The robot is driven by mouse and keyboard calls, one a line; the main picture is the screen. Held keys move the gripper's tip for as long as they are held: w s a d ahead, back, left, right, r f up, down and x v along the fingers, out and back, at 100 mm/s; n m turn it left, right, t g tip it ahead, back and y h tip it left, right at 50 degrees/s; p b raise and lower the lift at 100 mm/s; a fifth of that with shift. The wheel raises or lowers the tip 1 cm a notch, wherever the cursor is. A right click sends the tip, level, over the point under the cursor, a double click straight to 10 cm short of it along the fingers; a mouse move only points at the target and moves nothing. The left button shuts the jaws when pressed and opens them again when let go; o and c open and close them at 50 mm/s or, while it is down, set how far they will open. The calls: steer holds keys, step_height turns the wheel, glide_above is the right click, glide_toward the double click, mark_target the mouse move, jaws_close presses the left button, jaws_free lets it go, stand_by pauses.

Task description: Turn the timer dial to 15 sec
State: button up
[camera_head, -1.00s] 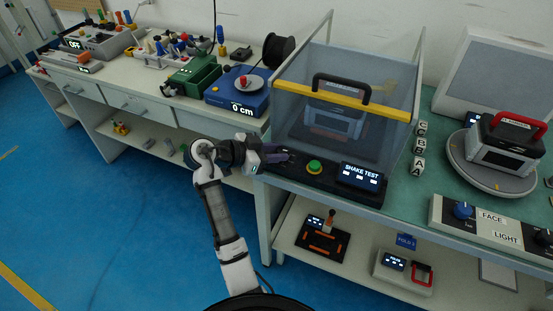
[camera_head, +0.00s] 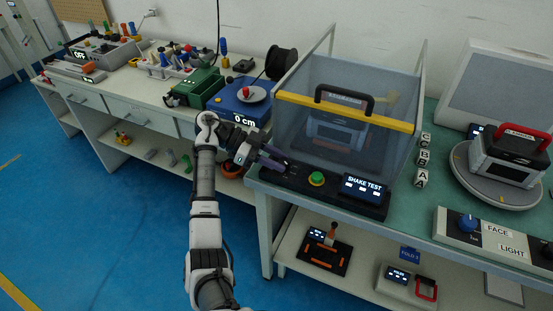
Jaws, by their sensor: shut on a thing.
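The black control panel (camera_head: 344,199) of the shake test unit runs along the front of the clear box. It bears a green button (camera_head: 316,179) and a lit display reading "SHAKE TEST" (camera_head: 363,188). My gripper (camera_head: 287,167) is at the panel's left end, left of the green button, with its purple-grey fingers reaching down onto the panel. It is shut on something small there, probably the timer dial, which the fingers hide. No dial scale or seconds marking is readable.
The clear box (camera_head: 345,75) with a yellow-edged front holds a device with a black handle. Lettered blocks (camera_head: 423,157) and a turntable (camera_head: 492,187) stand to its right. A blue "0 cm" unit (camera_head: 238,107) is behind my gripper. Open floor (camera_head: 100,220) lies left.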

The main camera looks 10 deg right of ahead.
steer(key=shift+f, duration=0.2)
stand_by(0.4)
steer(key=o, duration=1)
steer(key=shift+d, duration=0.1)
steer(key=shift+r+g, duration=0.1)
steer(key=shift+g, duration=0.2)
steer(key=b+v, duration=0.3)
steer(key=v, duration=1.1)
steer(key=shift+b, duration=0.3)
steer(key=shift+c, duration=0.4)
